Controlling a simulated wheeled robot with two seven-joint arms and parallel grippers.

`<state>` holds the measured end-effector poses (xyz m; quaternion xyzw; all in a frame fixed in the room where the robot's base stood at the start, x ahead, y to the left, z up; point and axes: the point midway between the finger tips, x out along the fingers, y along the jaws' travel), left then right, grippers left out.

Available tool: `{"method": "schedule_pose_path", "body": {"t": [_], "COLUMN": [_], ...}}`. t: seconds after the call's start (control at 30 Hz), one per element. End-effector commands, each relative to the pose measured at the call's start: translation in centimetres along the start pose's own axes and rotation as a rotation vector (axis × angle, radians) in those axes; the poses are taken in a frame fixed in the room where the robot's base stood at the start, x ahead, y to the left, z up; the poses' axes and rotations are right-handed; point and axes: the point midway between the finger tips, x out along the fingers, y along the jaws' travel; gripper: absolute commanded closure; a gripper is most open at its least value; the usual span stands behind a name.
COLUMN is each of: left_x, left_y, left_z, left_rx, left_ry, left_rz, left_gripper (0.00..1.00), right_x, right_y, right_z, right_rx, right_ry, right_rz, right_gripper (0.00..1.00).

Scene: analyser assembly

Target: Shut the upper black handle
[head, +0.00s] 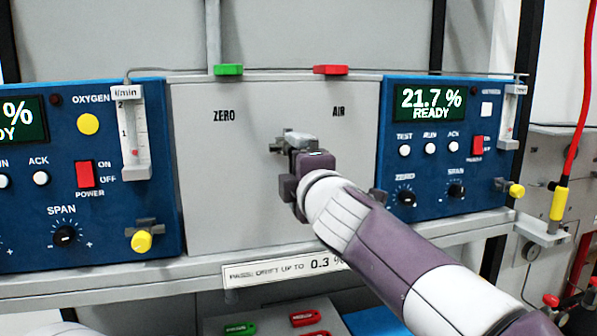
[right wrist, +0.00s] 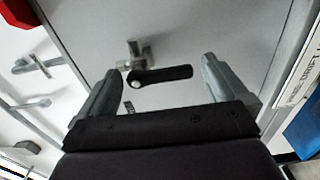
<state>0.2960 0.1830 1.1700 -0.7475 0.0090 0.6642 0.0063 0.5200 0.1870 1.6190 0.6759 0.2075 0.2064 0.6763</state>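My right gripper (head: 290,145) is in front of the grey centre panel (head: 225,190), below and between the ZERO and AIR labels. In the right wrist view my right gripper (right wrist: 155,85) is open, its two fingers set wide apart. A black handle (right wrist: 165,74) on a small metal valve body (right wrist: 135,55) shows between the fingers. In the head view the gripper hides the handle. My left gripper is not in view.
Blue analysers stand left (head: 120,190) and right (head: 450,130) of the panel; the right one reads 21.7 %. Green (head: 228,69) and red (head: 330,70) handles sit along the panel's top. A labelled shelf edge (head: 240,277) runs below, with coloured tags (head: 305,318) under it.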

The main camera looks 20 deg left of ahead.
Motion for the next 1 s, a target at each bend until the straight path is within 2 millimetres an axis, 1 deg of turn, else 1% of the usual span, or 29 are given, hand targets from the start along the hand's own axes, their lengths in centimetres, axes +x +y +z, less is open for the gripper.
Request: {"method": "schedule_pose_path", "body": {"t": [0.07,0.17,0.27,0.4,0.5,0.6,0.73,1.0], "left_x": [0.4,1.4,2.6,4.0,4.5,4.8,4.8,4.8], "left_y": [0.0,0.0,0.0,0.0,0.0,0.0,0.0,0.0], "left_z": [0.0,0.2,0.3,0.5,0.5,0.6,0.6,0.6], "left_rx": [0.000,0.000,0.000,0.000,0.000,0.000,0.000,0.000], "left_ry": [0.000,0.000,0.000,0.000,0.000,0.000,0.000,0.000], "left_rz": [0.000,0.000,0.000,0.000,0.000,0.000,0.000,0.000], "left_gripper": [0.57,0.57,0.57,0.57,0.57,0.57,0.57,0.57], "right_x": [-0.4,-1.9,-4.3,-8.2,-10.4,-11.8,-12.6,-12.6], "right_y": [-0.1,-0.3,-0.5,-0.4,-0.3,-0.2,-0.1,-0.1], "right_z": [0.0,0.0,0.0,-0.1,0.0,-0.1,0.0,0.0], "right_rx": [0.000,0.002,0.000,0.001,0.000,0.001,-0.001,0.000], "right_ry": [0.000,0.001,0.001,0.002,0.001,0.001,0.000,0.000], "right_rz": [0.002,0.003,0.004,0.004,0.002,0.001,-0.001,-0.001], "right_gripper": [0.00,0.00,0.00,0.00,0.00,0.00,0.00,0.00]}}
